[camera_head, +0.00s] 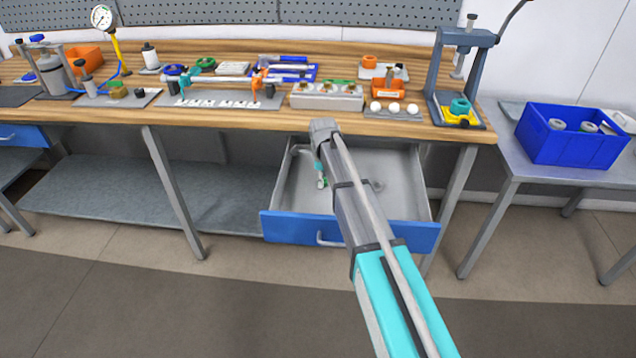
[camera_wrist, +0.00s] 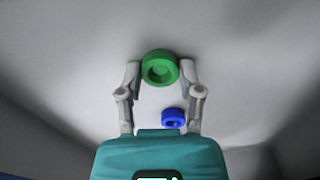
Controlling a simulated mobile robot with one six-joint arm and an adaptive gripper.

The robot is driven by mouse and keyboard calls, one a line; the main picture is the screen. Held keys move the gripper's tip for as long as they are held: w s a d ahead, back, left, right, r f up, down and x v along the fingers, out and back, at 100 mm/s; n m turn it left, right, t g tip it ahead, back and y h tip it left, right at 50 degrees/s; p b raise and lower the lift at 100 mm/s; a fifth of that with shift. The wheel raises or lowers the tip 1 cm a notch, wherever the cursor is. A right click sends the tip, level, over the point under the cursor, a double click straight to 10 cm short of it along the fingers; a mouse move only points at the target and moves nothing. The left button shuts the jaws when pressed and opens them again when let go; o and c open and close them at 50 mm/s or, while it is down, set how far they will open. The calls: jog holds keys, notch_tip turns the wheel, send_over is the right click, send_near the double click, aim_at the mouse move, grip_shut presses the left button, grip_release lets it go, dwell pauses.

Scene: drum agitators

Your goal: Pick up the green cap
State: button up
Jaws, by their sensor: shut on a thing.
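The green cap (camera_wrist: 160,69), a round ring-like piece with a recessed middle, is between the two fingertips of my gripper (camera_wrist: 160,72) in the wrist view. The fingers touch its left and right sides, and my gripper is shut on it. In the head view my gripper (camera_head: 321,182) is inside the open drawer (camera_head: 405,165), partly hidden by my arm. Whether the cap touches the drawer floor I cannot tell.
A blue ring (camera_wrist: 173,117) lies on the drawer floor, below the green cap in the wrist view. Drawer walls stand around my gripper, with the workbench (camera_head: 420,128) above and behind. A blue crate (camera_head: 570,150) stands on a side table at the right.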

jog(key=shift+r, duration=0.1)
dwell(0.4)
notch_tip(320, 180, up, 2)
jog(key=p, duration=0.2)
jog(key=shift+r+p, duration=0.25)
jog(key=shift+p, duration=0.15)
jog(key=s+d+r+p, duration=0.4)
jog(key=s+r+p, duration=0.6)
jog(key=s, duration=0.3)
jog(key=shift+s+r, duration=0.15)
jog(key=shift+s, duration=0.05)
